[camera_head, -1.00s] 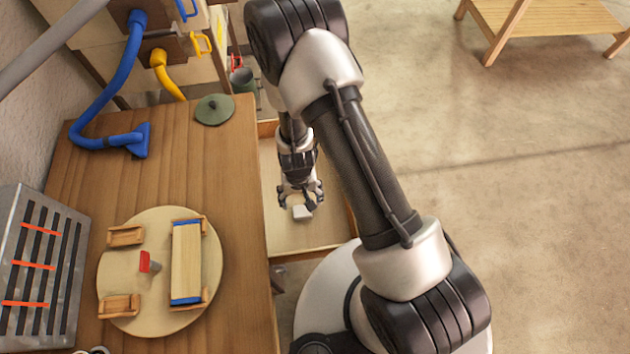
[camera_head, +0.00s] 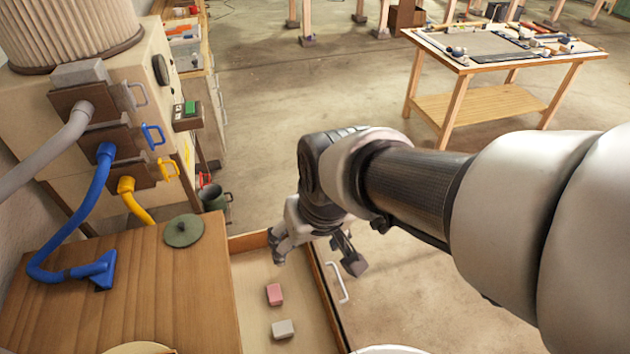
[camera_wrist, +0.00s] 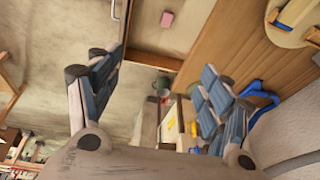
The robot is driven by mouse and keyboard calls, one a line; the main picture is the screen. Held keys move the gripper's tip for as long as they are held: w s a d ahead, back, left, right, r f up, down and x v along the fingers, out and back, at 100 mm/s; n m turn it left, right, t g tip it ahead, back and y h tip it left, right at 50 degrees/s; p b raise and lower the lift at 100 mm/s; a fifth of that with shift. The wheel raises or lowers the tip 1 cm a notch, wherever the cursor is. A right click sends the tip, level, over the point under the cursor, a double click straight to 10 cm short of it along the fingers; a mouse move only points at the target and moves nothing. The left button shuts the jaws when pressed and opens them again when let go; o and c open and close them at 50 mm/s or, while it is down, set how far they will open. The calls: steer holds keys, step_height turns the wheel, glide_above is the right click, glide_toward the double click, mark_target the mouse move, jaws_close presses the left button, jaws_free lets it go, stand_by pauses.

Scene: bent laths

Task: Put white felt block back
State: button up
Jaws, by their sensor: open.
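The white felt block (camera_head: 283,329) is a small pale block lying on the floor of the open wooden drawer (camera_head: 252,304), near the bottom of the head view. A pink block (camera_head: 274,294) lies just beyond it in the drawer and also shows at the top of the wrist view (camera_wrist: 167,19). My gripper (camera_head: 315,252) is beyond both blocks, over the far end of the drawer and its handle side. Its fingers are spread wide in the wrist view (camera_wrist: 155,82), with nothing between them. The white block is not in the wrist view.
The wooden bench (camera_head: 150,290) stands left of the drawer, with a green lid (camera_head: 183,230) and a blue hose nozzle (camera_head: 100,270) on it. The drawer handle (camera_head: 340,284) sticks out to the right. A worktable (camera_head: 500,55) stands farther off over open floor.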

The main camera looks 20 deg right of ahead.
steer(key=s+d+r+t, duration=0.1)
steer(key=s+d+r, duration=0.2)
steer(key=s, duration=0.6)
step_height(320, 180, up, 2)
steer(key=shift+d+r+h, duration=0.1)
steer(key=shift+d+h, duration=0.15)
steer(key=shift+h, duration=0.15)
